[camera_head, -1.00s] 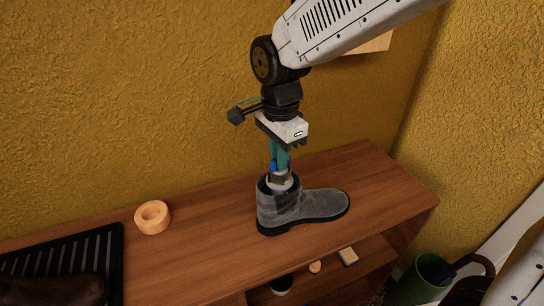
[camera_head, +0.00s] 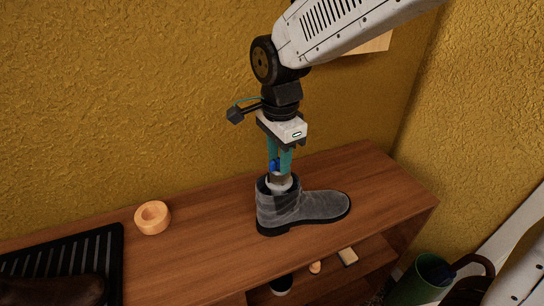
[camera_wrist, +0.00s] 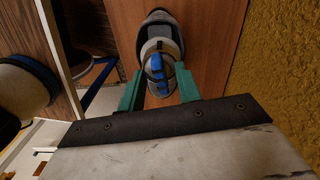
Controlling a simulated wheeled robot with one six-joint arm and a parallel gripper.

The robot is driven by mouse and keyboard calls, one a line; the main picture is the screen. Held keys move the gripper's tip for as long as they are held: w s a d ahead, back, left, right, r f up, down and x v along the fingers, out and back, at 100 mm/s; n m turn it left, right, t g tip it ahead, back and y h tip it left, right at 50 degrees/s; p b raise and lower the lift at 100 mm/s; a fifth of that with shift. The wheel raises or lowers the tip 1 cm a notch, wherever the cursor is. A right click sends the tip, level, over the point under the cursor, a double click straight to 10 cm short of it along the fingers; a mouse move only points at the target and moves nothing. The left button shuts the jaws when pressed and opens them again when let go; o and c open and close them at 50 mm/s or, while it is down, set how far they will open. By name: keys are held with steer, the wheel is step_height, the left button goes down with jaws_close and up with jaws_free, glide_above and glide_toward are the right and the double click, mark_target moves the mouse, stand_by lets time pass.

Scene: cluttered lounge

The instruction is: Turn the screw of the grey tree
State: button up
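A grey boot (camera_head: 305,208) stands upright on the wooden shelf top. The grey tree (camera_head: 279,184) sits in its shaft, with the blue screw (camera_head: 275,166) on top. My gripper (camera_head: 280,163) points down from above, its teal fingers around the screw. In the wrist view the blue screw (camera_wrist: 157,72) lies between my two fingertips (camera_wrist: 160,78), with a visible gap on each side. The gripper looks open, one finger on either side of the screw. The lower part of the tree is hidden inside the boot.
A round wooden ring (camera_head: 152,217) and a black ribbed tray (camera_head: 112,262) with a dark object lie to the left on the shelf top (camera_head: 210,230). Small items sit on the lower shelf. The yellow wall (camera_head: 120,110) is close behind. A green bin (camera_head: 425,280) stands at lower right.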

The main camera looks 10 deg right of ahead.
step_height(320, 180, up, 8)
steer(key=shift+f, duration=0.1)
stand_by(0.4)
